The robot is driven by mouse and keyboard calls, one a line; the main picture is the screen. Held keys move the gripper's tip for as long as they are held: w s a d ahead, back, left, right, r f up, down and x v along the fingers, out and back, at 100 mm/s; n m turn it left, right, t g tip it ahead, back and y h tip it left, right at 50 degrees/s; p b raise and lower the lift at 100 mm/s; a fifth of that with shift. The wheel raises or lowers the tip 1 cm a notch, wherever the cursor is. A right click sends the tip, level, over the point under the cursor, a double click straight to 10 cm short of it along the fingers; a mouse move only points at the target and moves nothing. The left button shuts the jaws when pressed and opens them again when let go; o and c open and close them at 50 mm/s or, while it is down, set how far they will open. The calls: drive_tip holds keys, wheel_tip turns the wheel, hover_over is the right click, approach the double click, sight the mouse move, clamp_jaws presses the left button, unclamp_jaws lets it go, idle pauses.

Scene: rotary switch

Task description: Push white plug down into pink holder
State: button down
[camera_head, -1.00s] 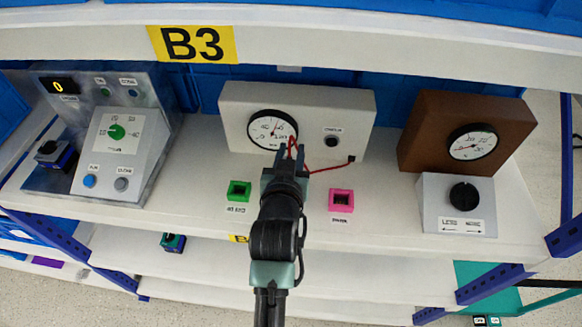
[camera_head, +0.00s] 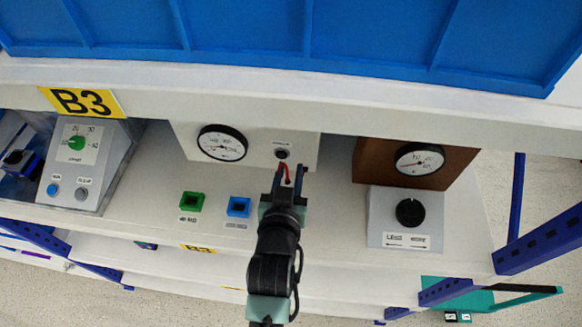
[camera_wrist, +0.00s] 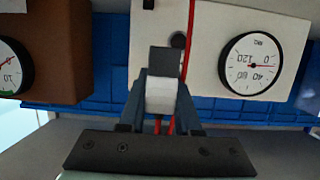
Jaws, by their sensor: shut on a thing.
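A white plug (camera_wrist: 160,96) with a dark grey end sits between the fingers of my gripper (camera_wrist: 162,92) in the wrist view. The fingers are shut on it. A red cable (camera_wrist: 190,38) runs by the plug and up the picture. In the head view my gripper (camera_head: 284,178) is over the shelf, in front of the white box and just below its black socket, with some red cable showing at the fingers. The plug itself cannot be made out there. The pink holder is not visible now; my arm seems to cover its place, right of the blue holder (camera_head: 239,207).
A green holder (camera_head: 191,201) stands left of the blue one. Behind is the white box with a dial (camera_head: 222,143). To the right are a brown gauge box (camera_head: 382,156) and a black knob box (camera_head: 410,212). A shelf board overhangs above.

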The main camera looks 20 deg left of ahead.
drive_tip(key=shift+f+b, duration=2.4)
drive_tip(key=shift+f, duration=0.55)
drive_tip(key=shift+f+b, duration=1.2)
drive_tip(key=shift+f, duration=0.4)
drive_tip(key=c, duration=0.5)
unclamp_jaws()
drive_tip(key=b+v, duration=0.2)
drive_tip(key=v, duration=1.1)
